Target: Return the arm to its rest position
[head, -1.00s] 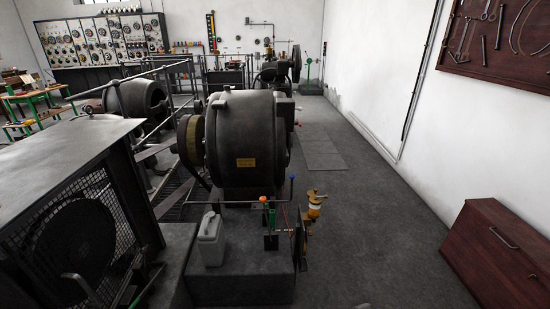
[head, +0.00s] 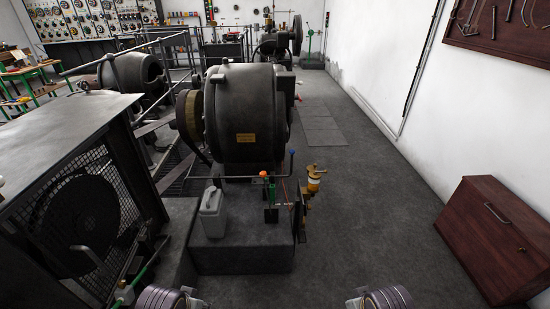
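Parts of my two arms, grey and ribbed, show at the bottom edge of the head view, one left of centre and one right of centre. Both are cut off by the frame. No gripper fingers show, so I cannot see whether either gripper is open or holds anything. Nothing touches the visible parts of my arms.
A large dark dynamo (head: 242,118) stands ahead on a low plinth (head: 240,258). A grey canister (head: 212,213) and a brass-and-orange oiler (head: 313,180) are at its front. A caged machine (head: 70,140) is at left, a wooden chest (head: 497,238) at right. Floor (head: 385,215) between is clear.

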